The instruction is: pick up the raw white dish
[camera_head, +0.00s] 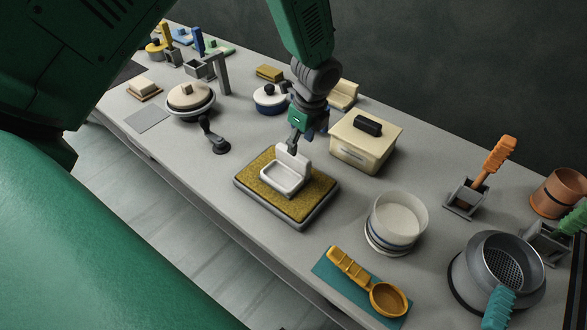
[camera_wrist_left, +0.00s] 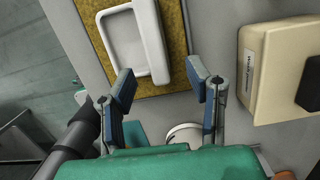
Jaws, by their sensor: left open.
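The raw white dish (camera_head: 281,179) is a small rectangular basin with a raised back wall. It sits upright on a rough golden pad (camera_head: 312,192) in a grey tray (camera_head: 262,207). My left gripper (camera_head: 300,143) is above the dish's back wall in the head view. Contact with the dish cannot be told. My right gripper is not in view.
A cream box (camera_head: 360,150) with a black handle stands close right of the pad. A stacked white sieve (camera_head: 397,222) and an orange ladle (camera_head: 385,298) are nearer right. A lidded pot (camera_head: 190,98) and dark stamp (camera_head: 215,140) stand left. Bare table lies before the stamp.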

